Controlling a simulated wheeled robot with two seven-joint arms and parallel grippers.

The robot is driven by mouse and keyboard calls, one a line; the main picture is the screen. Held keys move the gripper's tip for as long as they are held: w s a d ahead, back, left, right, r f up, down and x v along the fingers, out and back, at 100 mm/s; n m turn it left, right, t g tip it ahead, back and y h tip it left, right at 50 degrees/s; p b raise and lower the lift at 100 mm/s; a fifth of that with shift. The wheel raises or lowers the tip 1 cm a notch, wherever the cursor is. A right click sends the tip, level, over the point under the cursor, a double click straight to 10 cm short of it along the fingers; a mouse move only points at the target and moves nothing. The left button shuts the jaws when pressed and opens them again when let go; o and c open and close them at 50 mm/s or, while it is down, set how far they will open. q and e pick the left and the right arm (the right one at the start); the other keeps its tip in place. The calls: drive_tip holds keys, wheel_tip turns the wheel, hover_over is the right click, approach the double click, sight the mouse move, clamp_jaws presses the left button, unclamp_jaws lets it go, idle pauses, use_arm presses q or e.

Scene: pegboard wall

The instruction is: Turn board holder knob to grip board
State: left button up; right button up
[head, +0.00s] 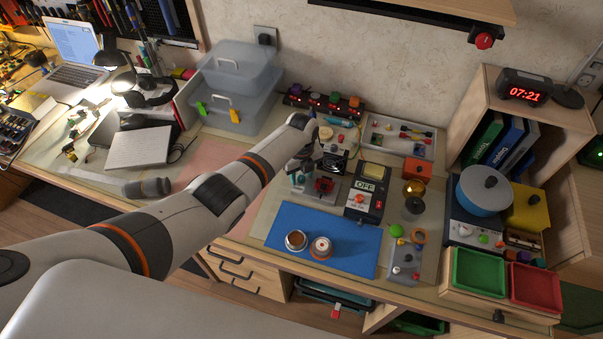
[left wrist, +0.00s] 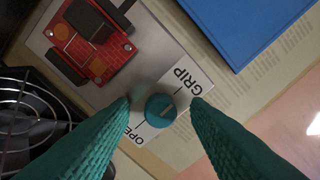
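The teal board holder knob (left wrist: 160,110) sits on a light metal plate (left wrist: 150,75) between the printed words GRIP, at its upper right, and OPEN, at its lower left. A light mark on the knob slants up to the right. My left gripper (left wrist: 160,101) is open, its teal fingers on both sides of the knob with visible gaps. The red board (left wrist: 90,45) lies between the holder's dark jaws, up and left of the knob. In the head view the red board (head: 324,185) shows beside my left gripper (head: 299,170); the knob cannot be made out. My right gripper is not in view.
A blue mat (head: 335,250) with two small round parts lies in front of the holder. A device reading OFF (head: 365,190) stands right of it.

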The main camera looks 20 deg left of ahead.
sight(301, 177)
use_arm(q)
drive_tip(key=shift+r, duration=0.1)
drive_tip(key=shift+r, duration=0.4)
wheel_tip(301, 177, up, 11)
drive_tip(key=shift+p, duration=0.4)
